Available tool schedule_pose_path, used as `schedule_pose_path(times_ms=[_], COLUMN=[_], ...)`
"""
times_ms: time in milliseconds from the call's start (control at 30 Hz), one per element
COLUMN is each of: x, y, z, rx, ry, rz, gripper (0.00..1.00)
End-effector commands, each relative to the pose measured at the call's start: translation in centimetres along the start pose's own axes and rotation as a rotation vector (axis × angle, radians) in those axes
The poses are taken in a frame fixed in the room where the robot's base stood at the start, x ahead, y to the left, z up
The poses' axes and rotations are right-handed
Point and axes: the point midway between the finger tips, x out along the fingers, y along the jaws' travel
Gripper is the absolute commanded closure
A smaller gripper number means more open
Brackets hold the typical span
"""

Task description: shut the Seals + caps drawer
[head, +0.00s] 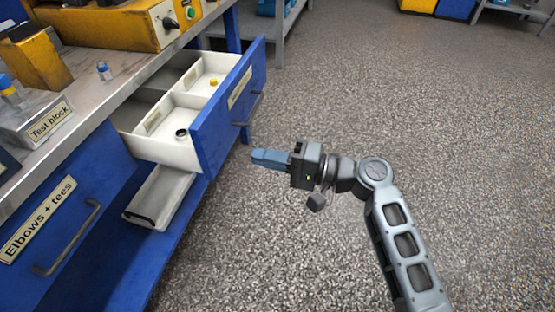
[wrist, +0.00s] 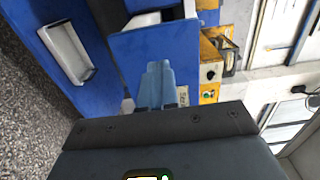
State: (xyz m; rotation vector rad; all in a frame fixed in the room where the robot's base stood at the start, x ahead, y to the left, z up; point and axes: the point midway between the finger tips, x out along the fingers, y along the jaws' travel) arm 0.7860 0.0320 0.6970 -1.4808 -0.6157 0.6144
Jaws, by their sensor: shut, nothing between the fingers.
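The Seals + caps drawer (head: 222,110) stands pulled out from the blue bench, its white compartments showing. Its blue front has a label and a grey handle (head: 250,110); the label is too small to read in the head view. My gripper (head: 258,157) is shut and empty, to the right of and outside the drawer front, with an apparent gap between them. In the wrist view, the shut blue fingers (wrist: 155,80) point toward the blue drawer front (wrist: 145,46) and partly cover its label, which begins "Sea".
A dark ring (head: 182,132) and a yellow cap (head: 214,82) lie in the drawer. A grey tray (head: 160,195) sits below it. The Elbows + tees drawer (head: 50,235) is at left. Open speckled floor (head: 400,100) lies to the right.

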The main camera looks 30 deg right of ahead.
Motion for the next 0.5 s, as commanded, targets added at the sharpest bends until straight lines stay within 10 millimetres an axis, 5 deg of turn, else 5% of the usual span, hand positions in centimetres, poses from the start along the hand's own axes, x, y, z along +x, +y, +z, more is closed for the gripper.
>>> schedule_pose_path(times_ms=[200,500], x=[4.4,8.3], y=[0.1,0.1], z=[0.0,0.0], rx=[-0.002,-0.001], ry=[-0.002,0.0], rz=[0.0,0.001], gripper=[1.0,1.0])
